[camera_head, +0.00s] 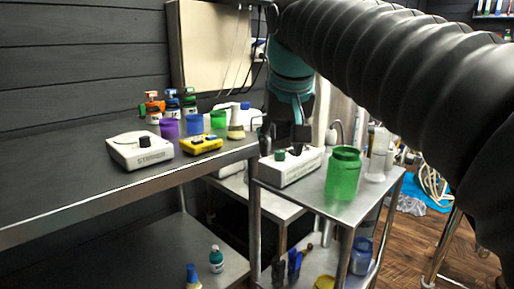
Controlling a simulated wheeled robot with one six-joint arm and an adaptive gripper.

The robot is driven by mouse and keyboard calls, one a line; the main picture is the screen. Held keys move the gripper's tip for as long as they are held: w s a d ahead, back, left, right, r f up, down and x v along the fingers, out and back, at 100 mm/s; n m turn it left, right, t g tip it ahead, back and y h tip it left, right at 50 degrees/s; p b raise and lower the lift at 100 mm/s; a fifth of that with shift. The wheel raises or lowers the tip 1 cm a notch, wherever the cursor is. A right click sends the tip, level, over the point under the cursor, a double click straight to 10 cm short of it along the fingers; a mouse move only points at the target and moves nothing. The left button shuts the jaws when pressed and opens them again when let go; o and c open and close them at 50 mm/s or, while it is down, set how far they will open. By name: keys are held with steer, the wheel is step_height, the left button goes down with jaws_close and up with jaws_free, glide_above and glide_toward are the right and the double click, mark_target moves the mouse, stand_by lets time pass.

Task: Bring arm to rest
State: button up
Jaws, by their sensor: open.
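My arm (400,75), a dark ribbed sleeve, reaches in from the right edge and crosses the upper right of the view. A teal wrist section hangs down at its end. My gripper (284,138) points downward there, dark, with its fingers apart and nothing seen between them. It appears over or in front of a white device with knobs (292,166) on the lower steel cart (330,205). I cannot tell the exact height of the fingertips above it.
A green jar (343,174) stands on the cart, right of the device. The left bench (70,195) holds a white stirrer (139,150), a yellow meter (201,144), coloured cups and several bottles. A white panel (213,45) hangs behind. Wooden floor (405,245) shows at lower right.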

steer(key=s+d+f, duration=0.3)
steer(key=s+f, duration=0.3)
steer(key=f, duration=0.2)
steer(key=s+d+f+m, duration=0.1)
steer(key=s+d+f, duration=0.3)
steer(key=f, duration=0.5)
steer(key=s+d+f, duration=0.4)
steer(key=s+f, duration=0.3)
steer(key=f, duration=0.2)
steer(key=shift+s+f, duration=0.2)
steer(key=shift+s, duration=0.1)
steer(key=shift+d, duration=0.1)
